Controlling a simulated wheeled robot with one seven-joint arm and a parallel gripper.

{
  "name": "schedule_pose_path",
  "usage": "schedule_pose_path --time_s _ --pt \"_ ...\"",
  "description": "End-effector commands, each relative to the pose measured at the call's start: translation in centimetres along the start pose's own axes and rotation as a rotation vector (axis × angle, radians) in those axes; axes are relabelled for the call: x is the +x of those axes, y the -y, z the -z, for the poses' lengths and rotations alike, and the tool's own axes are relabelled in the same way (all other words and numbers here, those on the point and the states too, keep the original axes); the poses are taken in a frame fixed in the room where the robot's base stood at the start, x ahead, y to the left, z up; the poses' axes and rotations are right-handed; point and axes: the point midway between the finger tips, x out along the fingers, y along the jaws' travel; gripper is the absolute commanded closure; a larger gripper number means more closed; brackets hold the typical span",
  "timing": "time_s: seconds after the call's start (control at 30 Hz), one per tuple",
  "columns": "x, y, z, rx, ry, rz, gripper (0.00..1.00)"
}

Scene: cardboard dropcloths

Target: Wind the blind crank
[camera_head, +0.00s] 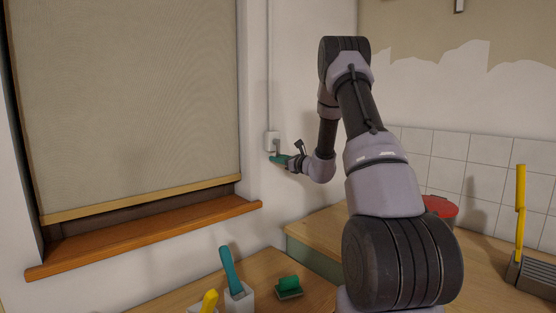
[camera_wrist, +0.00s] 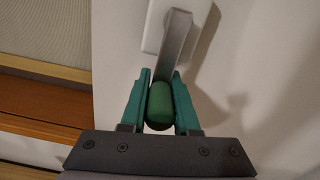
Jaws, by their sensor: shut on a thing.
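The blind crank is a white wall box (camera_head: 271,141) with a grey metal arm (camera_wrist: 176,45) and a green knob (camera_wrist: 159,104). The box also shows at the top of the wrist view (camera_wrist: 154,28). My gripper (camera_wrist: 160,98) has its two teal fingers on either side of the knob and is shut on it. In the head view my gripper (camera_head: 280,159) is at the wall just below the box, and the knob is hard to make out there. The beige roller blind (camera_head: 130,95) hangs over the window at left, its lower bar (camera_head: 145,198) a little above the sill.
A wooden sill (camera_head: 150,232) juts out below the blind, left of my gripper. Below, a table holds a teal-handled tool in a white holder (camera_head: 238,293), a yellow-handled one (camera_head: 208,302) and a green block-like item (camera_head: 289,287). A red-lidded pot (camera_head: 440,206) stands on the right counter.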

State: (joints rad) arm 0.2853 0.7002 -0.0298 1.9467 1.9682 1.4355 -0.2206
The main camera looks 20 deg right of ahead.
Motion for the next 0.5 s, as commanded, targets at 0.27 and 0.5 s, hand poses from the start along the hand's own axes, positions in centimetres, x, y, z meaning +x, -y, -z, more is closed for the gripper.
schedule_pose_path --time_s 0.27,0.5 --pt "-0.02 0.01 0.03 -0.004 -0.001 -0.001 1.0" --pt "-0.01 0.92 0.11 -0.149 -0.002 -0.001 1.0"
